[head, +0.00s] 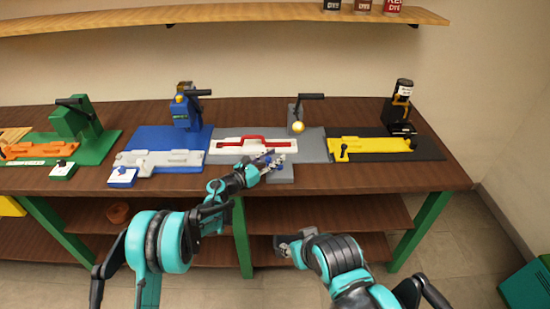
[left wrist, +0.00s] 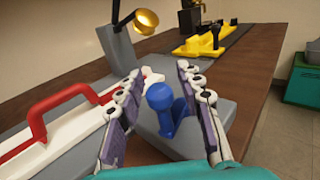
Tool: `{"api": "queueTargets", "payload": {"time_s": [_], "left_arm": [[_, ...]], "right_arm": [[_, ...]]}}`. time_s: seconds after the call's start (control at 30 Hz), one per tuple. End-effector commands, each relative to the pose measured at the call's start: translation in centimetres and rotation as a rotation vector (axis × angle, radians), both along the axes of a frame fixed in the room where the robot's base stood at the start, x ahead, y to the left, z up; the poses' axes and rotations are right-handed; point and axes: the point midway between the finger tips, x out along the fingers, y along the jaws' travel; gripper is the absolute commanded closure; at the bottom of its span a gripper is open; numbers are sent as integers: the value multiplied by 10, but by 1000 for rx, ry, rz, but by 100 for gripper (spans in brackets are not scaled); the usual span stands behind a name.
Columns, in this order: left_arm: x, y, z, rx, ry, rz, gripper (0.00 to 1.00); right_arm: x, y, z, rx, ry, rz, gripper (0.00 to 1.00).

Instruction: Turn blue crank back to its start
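The blue crank (left wrist: 163,104) has a round knob on a short stem and stands on a small grey block at the front of the grey station. My left gripper (left wrist: 160,78) is open, with one finger on each side of the crank. Gaps show between the knob and both fingers in the left wrist view. In the head view, my left gripper (head: 270,161) is over the grey block (head: 281,176) and mostly hides the crank. My right gripper (head: 286,242) is low, in front of the table edge, away from the crank; its fingers are too small to judge.
A blue station (head: 150,137) is to the left, a black and yellow one (head: 430,149) to the right. A green station (head: 95,150) is farther left.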

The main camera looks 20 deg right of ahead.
Motion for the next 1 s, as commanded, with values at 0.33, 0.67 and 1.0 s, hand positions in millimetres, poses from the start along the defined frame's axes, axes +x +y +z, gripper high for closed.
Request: {"api": "queueTargets", "payload": {"time_s": [0.33,0.67,1.0], "left_arm": [[5,-10,1,0,0,-1,64],[5,-10,1,0,0,-1,100],[7,-11,-1,0,0,-65,100]], "right_arm": [[0,0,-3,0,0,0,59],[0,0,-3,0,0,0,59],[0,0,-5,0,0,0,59]]}}
